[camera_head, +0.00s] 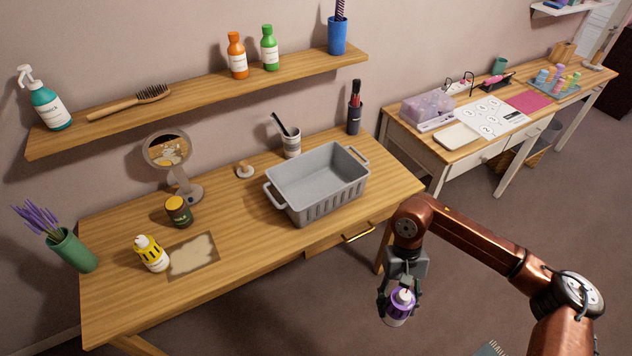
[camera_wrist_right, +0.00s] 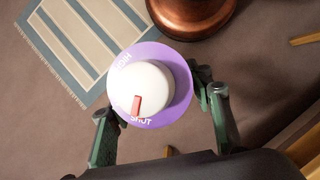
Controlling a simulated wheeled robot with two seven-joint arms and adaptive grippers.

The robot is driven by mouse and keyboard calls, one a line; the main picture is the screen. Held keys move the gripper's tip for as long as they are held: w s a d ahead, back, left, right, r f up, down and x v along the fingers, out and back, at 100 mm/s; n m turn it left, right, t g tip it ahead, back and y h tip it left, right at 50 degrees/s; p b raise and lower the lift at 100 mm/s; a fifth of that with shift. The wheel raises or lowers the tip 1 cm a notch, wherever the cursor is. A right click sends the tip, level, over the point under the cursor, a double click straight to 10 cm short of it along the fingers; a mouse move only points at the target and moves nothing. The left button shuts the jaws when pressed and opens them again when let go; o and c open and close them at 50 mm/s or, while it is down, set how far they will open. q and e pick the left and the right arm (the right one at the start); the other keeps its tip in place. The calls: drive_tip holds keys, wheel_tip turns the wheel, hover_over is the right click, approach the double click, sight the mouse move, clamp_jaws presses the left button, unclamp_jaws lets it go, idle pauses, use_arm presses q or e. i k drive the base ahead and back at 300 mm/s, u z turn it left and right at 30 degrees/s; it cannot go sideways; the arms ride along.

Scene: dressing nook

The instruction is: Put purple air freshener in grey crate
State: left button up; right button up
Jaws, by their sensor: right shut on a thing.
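The purple air freshener (camera_head: 397,309) has a white top and hangs in my right gripper (camera_head: 400,291), in front of the wooden table and over the floor. In the right wrist view the purple air freshener (camera_wrist_right: 176,85) shows its round purple rim and white dial from above, between the fingers of the right gripper (camera_wrist_right: 160,112), which is shut on it. The grey crate (camera_head: 302,211) stands on the table, behind and to the left of the gripper. The crate has two end handles and looks empty. My left gripper is not in view.
A wall shelf (camera_head: 200,88) overhangs the back. A striped rug (camera_wrist_right: 75,45) lies on the floor.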

sight(304, 200)
drive_tip(key=u, duration=0.35)
drive_tip(key=i, duration=0.65)
drive_tip(key=u, duration=0.45)
